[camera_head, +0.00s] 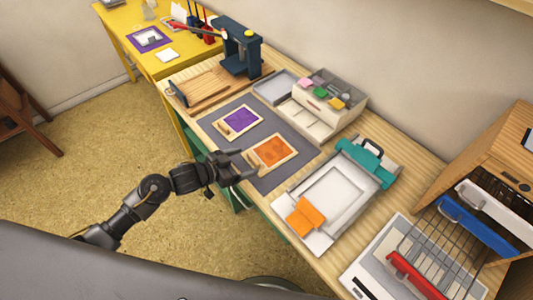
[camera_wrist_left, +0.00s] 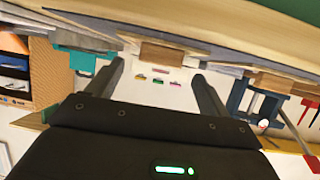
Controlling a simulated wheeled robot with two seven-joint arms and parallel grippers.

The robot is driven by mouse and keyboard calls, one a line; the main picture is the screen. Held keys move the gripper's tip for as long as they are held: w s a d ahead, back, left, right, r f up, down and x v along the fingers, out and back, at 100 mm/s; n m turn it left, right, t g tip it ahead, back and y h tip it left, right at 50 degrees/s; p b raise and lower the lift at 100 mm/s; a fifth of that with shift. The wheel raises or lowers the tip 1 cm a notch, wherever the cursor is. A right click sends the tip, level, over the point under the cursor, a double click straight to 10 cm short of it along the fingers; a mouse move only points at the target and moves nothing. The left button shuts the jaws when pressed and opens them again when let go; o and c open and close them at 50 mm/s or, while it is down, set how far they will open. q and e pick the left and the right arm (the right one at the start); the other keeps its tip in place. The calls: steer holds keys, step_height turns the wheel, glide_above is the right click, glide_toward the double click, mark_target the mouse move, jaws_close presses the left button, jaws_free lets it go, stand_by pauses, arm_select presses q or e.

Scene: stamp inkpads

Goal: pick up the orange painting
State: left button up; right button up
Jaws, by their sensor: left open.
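The orange painting (camera_head: 272,151), an orange patch on a pale wooden board, lies on the grey mat (camera_head: 277,181) in the head view. My left gripper (camera_head: 246,163) is open and empty at the board's left edge, near its small wooden block. The left wrist view, upside down, shows the open left gripper (camera_wrist_left: 158,76) with a wooden block (camera_wrist_left: 162,53) beyond and between its fingers. Whether the fingers reach around the block is unclear. The orange face is not visible in the wrist view. My right gripper is out of view.
A purple painting (camera_head: 240,119) lies beside the orange one on the mat. A grey tray (camera_head: 275,87) and inkpad organiser (camera_head: 327,95) stand behind. A printing frame with teal clamp (camera_head: 366,162) is to the right, beside a wire rack (camera_head: 440,262). A dark press (camera_head: 237,48) stands at the back.

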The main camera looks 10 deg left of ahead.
mark_target(252, 159)
arm_select(q)
steer(key=x, duration=0.3)
steer(key=shift+w+d+f, duration=0.1)
steer(key=shift+f, duration=0.05)
steer(key=c, duration=1.1)
